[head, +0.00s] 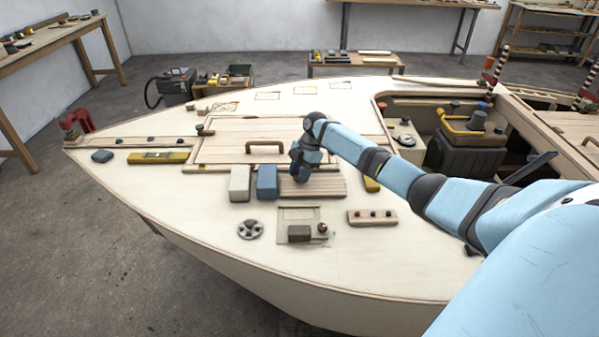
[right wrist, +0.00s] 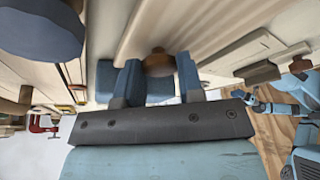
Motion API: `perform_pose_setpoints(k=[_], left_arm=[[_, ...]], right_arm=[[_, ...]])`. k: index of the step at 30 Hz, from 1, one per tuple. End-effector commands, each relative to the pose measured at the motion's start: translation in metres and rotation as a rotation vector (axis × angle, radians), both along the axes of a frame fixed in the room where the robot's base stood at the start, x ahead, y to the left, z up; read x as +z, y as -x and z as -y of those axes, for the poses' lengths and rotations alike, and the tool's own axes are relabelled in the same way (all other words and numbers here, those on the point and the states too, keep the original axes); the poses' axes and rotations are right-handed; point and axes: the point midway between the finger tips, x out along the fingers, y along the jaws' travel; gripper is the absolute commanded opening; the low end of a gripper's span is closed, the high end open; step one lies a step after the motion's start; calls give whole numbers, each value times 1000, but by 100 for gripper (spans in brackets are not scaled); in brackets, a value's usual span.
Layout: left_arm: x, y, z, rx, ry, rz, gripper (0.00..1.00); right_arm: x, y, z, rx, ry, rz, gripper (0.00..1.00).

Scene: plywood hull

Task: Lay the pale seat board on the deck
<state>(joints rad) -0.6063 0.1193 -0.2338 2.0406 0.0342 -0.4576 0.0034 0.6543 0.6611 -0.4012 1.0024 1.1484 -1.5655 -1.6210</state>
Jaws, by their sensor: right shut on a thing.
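The pale seat board (head: 328,187), with fine lengthwise grooves, is at the middle of the boat's pale deck (head: 190,215), beside the hatch. My right gripper (head: 302,178) is over its left part, fingers pointing down. In the right wrist view my blue fingers (right wrist: 157,85) are shut on a brown knob (right wrist: 158,60), which seems to be the board's handle. I cannot tell if the board touches the deck or hangs just above it. My left gripper is not in view.
A white block (head: 240,183) and a blue block (head: 267,182) stand just left of the board. A brown strip with dark knobs (head: 372,217), a spoked wheel (head: 250,229) and a small panel (head: 299,232) lie in front. The open cockpit is to the right.

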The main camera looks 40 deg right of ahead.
Motion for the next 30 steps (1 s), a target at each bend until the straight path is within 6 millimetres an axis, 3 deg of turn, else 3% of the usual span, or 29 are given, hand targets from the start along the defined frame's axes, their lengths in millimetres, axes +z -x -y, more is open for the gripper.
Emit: perform_pose_setpoints(k=[10,11,14,23,30], left_arm=[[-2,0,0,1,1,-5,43],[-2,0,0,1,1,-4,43],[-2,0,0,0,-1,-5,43],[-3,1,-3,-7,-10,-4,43],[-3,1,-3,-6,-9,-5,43]], right_arm=[[-1,0,0,0,0,0,6],[-1,0,0,0,0,0,42],[-1,0,0,0,0,0,64],[0,0,1,0,0,0,64],[30,0,13,0,2,3,64]])
